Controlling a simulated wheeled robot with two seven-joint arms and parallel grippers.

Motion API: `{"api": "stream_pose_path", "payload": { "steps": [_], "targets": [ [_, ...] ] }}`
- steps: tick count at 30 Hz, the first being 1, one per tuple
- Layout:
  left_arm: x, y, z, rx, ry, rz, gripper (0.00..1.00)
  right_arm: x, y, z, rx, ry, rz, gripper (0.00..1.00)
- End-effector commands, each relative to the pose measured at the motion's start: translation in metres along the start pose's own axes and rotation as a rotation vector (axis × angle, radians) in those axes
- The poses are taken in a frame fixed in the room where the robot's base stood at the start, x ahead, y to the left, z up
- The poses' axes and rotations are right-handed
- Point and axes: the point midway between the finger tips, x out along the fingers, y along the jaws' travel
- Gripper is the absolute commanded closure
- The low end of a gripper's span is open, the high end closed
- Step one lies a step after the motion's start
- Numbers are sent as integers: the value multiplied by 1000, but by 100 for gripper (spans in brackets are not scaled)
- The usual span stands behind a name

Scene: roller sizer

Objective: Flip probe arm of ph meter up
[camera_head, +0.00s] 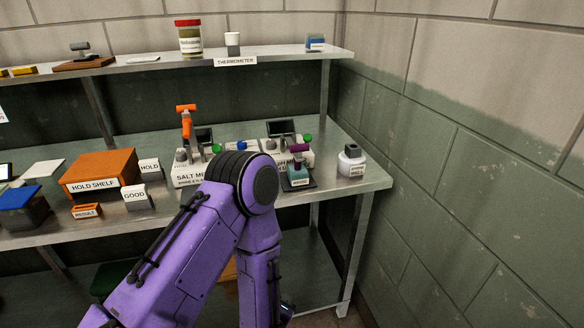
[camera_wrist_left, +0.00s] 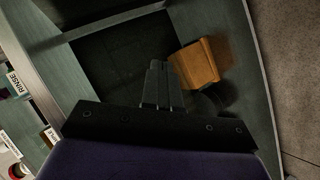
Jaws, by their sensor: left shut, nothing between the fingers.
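On the worktop, the meter on the right (camera_head: 266,146) has a purple-tipped probe arm (camera_head: 300,148) lying low over a small teal cup (camera_head: 298,172). My left arm hides part of this meter's front and label. Beside it on the left stands a meter labelled as a salt meter (camera_head: 188,175), with its orange arm (camera_head: 186,122) upright. My left gripper (camera_head: 287,312) is below the worktop's front edge, mostly hidden behind my purple forearm. In the left wrist view its fingers (camera_wrist_left: 158,68) are shut and empty, well apart from the meters.
A white bottle (camera_head: 352,160) stands at the worktop's right end. An orange hold shelf (camera_head: 100,172) and a good sign (camera_head: 137,197) stand left. A shelf above (camera_head: 150,63) carries jars. An orange box (camera_wrist_left: 195,62) sits low beyond my fingers.

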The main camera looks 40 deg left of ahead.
Motion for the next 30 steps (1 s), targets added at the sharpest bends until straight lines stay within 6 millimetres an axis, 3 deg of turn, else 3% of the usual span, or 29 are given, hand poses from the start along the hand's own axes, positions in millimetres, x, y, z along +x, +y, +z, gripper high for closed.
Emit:
{"api": "stream_pose_path", "payload": {
  "steps": [1, 3, 6, 9, 13, 22, 30],
  "targets": [
    [8, 54, -6, -297, 51, 166, 100, 7, 0, 3, 0, 0, 0, 57],
    [2, 124, -24, -731, 77, 398, 100, 11, -1, 5, 0, 0, 0, 57],
    [-20, 194, -54, -1271, 37, 681, 100, 15, -1, 6, 0, 0, 0, 57],
    [-39, 227, -75, -1606, -26, 852, 100, 17, -2, 7, 0, 0, 0, 57],
    [-48, 239, -84, -1749, -62, 923, 100, 17, -1, 7, 0, 0, 0, 57],
    [-46, 240, -86, -1746, -58, 920, 100, 14, -1, 6, 0, 0, 0, 57],
    [-16, 262, -112, -1746, -51, 921, 100, -2, 0, -1, 0, 0, 0, 57]
  ]
}}
